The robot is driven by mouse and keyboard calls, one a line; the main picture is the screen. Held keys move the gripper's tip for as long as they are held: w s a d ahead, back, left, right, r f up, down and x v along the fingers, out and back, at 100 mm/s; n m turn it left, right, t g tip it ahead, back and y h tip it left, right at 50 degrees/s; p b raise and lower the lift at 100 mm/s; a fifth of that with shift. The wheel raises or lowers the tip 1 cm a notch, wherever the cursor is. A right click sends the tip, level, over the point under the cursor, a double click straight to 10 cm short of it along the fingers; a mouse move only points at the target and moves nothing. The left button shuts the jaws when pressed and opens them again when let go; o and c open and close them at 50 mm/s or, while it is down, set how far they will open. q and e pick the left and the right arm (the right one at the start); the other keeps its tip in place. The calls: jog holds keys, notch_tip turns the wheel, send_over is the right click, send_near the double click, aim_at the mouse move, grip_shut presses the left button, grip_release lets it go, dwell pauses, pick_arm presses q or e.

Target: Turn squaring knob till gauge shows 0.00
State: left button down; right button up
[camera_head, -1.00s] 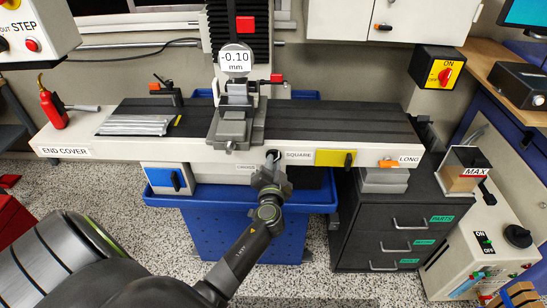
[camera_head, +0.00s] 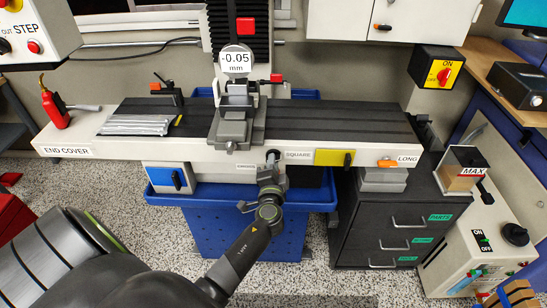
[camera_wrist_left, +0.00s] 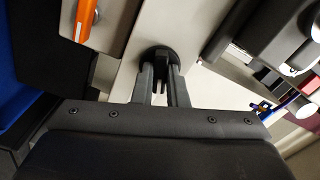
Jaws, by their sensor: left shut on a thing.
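The round gauge (camera_head: 236,61) stands on the machine's slide and reads -0.05 mm. The squaring knob (camera_head: 272,155) is on the front of the white machine bed, just left of the SQUARE label (camera_head: 298,155). My left gripper (camera_head: 271,166) reaches up to it from below and is shut on it. In the left wrist view the black round knob (camera_wrist_left: 158,57) sits between the two fingers of my left gripper (camera_wrist_left: 161,80), which partly cover it. My right gripper is not in view.
A yellow plate (camera_head: 328,157) and an orange lever (camera_head: 388,162) are on the bed front to the right. A blue tub (camera_head: 215,203) is below. A red oil can (camera_head: 54,108) stands at the bed's left end.

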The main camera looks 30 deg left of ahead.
pick_arm(q)
jog(key=m+p, duration=0.1)
jog(key=m, duration=0.3)
jog(key=c, duration=1.3)
grip_release()
jog(key=shift+s, duration=0.1)
jog(key=v, duration=0.7)
jog(key=shift+b, duration=0.3)
